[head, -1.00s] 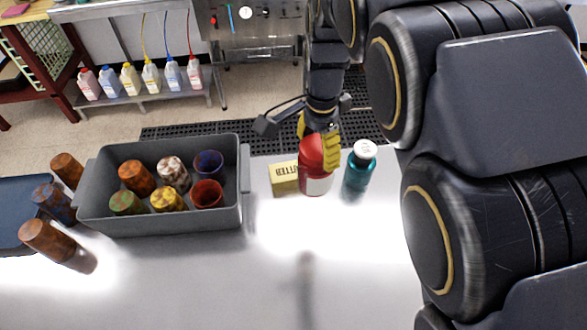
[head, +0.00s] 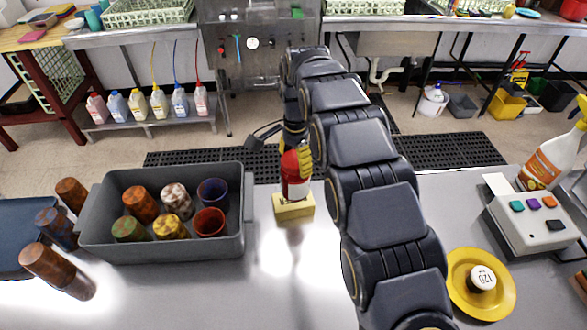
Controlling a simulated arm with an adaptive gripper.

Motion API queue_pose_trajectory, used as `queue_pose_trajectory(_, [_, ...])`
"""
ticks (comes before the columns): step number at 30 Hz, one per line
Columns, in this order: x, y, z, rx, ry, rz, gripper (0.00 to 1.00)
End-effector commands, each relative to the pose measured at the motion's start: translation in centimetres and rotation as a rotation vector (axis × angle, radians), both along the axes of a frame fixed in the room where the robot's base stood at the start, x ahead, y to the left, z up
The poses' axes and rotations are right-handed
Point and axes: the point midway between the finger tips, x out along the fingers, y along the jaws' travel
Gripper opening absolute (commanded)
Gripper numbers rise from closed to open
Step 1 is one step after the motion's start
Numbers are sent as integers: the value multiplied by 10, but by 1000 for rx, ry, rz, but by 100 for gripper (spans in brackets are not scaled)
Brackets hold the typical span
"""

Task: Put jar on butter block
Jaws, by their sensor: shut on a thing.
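The red jar (head: 292,187) with a pale label band is upright in my gripper (head: 303,164), whose yellow fingers are shut around its upper part. The yellow butter block (head: 293,208) lies on the counter directly below the jar. The jar's base meets the block's top in the head view; I cannot tell whether it rests there or hangs just above. Part of the jar's top is hidden by the fingers.
A grey tub (head: 160,248) with several cups stands to the left, close to the block. My arm covers the counter to the right. Further right are a yellow plate (head: 459,298) and a button box (head: 535,222). The counter in front of the block is clear.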

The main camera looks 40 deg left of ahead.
Motion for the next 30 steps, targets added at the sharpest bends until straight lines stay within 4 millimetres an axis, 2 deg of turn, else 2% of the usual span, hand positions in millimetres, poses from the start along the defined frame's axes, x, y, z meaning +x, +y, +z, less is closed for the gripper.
queue_pose_trajectory(4, [7, 8, -11, 2, -2, 0, 29])
queue_pose_trajectory(12, [12, 15, -20, 5, -5, 1, 29])
queue_pose_trajectory(18, [12, 15, -50, 1, -3, 2, 29])
queue_pose_trajectory(29, [12, 15, -53, 2, -3, 1, 29])
queue_pose_trajectory(30, [12, 15, -54, 2, -3, 1, 66])
